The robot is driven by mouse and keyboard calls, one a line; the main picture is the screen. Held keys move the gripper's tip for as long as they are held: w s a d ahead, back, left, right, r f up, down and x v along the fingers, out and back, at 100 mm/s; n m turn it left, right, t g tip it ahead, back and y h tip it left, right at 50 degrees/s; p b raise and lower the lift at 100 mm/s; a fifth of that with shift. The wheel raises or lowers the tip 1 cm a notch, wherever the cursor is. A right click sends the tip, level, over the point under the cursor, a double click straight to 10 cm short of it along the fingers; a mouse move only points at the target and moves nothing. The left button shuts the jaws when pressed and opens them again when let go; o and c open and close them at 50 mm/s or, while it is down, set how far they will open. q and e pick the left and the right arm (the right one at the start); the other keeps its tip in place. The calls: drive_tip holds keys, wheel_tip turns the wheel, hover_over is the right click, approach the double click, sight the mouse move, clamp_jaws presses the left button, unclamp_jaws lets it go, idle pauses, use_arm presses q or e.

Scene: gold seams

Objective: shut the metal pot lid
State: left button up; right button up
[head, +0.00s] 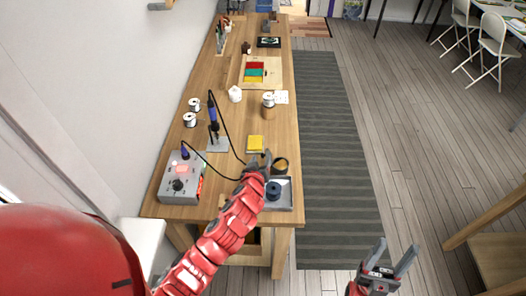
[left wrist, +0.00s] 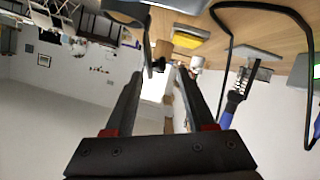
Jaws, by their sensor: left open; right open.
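A small dark round piece (head: 280,165), which looks like the raised lid of the metal pot, stands at the right edge of the workbench. I cannot clearly make out the pot or its hinge. My left gripper (head: 262,160) is open just left of this piece, above the bench's near end. In the left wrist view the open fingers (left wrist: 158,72) have nothing clearly held between them, and a thin dark disc (left wrist: 148,42) shows near one fingertip. My right gripper (head: 388,258) is open and empty, over the floor right of the bench.
A metal tray (head: 284,204) with a dark spool (head: 273,191) lies beside my left forearm. A yellow sponge (head: 255,143), a soldering iron (head: 213,128) with a looping cable and its control box (head: 180,183) are close by. The floor mat (head: 335,150) is clear.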

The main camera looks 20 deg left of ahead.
sight(263, 154)
use_arm(q)
drive_tip(key=shift+p+x, duration=0.45)
drive_tip(key=shift+x, duration=1.5)
drive_tip(key=shift+c, duration=0.2)
clamp_jaws()
